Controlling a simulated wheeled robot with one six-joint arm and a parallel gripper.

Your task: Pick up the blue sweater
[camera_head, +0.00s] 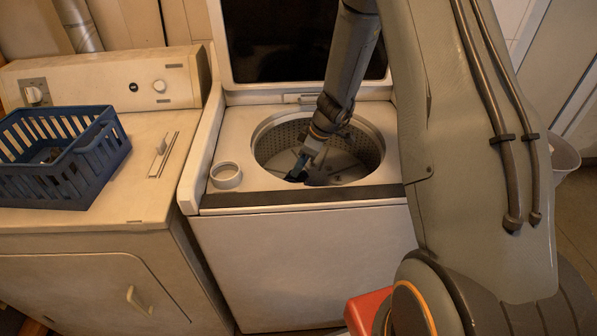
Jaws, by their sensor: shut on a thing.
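The open washing machine (300,200) stands in the middle, with its round metal drum (368,150) showing. My arm reaches down from above into the drum. My gripper (303,168) is low in the drum's mouth, near its front edge. It is shut on a small bit of dark blue cloth, which looks like the blue sweater (317,178). Only a little of the cloth shows, and the fingers and arm hide part of it. I cannot tell whether it touches the drum.
A dryer (140,160) stands at the left with a blue plastic basket (85,165) on top. A white round cup or cap (226,175) sits on the washer's front left corner. The washer's lid (260,45) is raised behind. A red object (366,310) shows low in front.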

